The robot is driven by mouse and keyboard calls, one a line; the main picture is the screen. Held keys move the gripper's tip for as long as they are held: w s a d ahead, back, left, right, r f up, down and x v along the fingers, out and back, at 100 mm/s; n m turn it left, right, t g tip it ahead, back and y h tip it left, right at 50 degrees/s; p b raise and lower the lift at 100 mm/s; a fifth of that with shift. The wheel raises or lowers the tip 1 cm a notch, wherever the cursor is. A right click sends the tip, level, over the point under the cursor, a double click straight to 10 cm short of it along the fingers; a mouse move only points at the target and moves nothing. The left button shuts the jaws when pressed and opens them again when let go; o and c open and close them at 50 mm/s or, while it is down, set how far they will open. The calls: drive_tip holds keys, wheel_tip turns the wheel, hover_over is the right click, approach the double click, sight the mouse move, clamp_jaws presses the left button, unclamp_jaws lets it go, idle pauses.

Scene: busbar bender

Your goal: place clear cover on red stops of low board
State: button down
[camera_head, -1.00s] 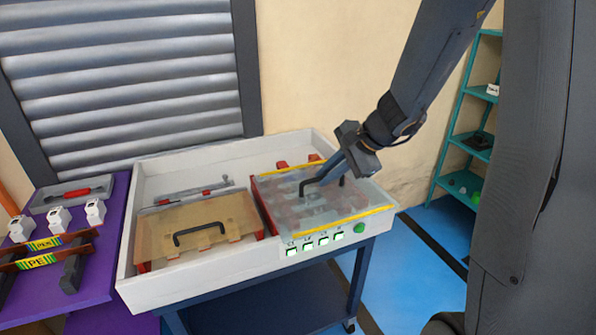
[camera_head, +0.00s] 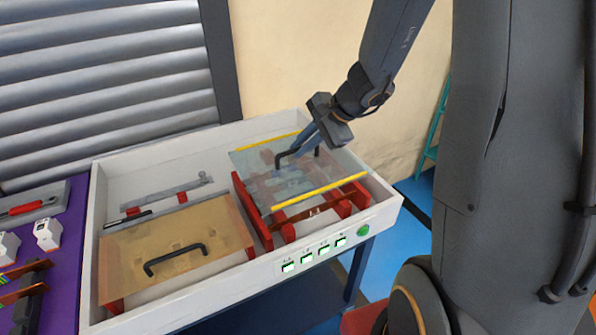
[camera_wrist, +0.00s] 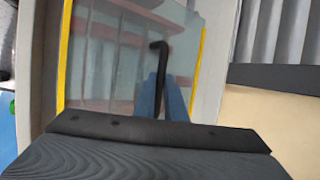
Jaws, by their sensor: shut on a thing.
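The clear cover (camera_head: 262,177) is a see-through sheet with yellow strips along two edges and a black handle (camera_head: 284,159). My gripper (camera_head: 300,150) is shut on that handle. In the wrist view, the blue fingers of my gripper (camera_wrist: 162,92) pinch the black handle (camera_wrist: 158,62), with the clear cover (camera_wrist: 110,60) spread beyond. The cover hangs over the right part of the white tray, above the red stops (camera_head: 355,196). The red stops show past its front and right edges. A gap shows at the front; contact at the back is hidden.
The white tray (camera_head: 95,215) has a raised rim. An amber cover (camera_head: 132,242) with a black handle lies in its left part, close beside the red stops. A grey bar (camera_head: 165,195) lies behind it. A purple table (camera_head: 65,270) stands at left.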

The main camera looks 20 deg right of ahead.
sight(306, 165)
wheel_tip(306, 165, down, 7)
drive_tip(key=shift+d, duration=0.1)
idle(0.4)
drive_tip(key=shift+f, duration=0.25)
drive_tip(key=c, duration=1.8)
unclamp_jaws()
drive_tip(key=shift+r, duration=0.15)
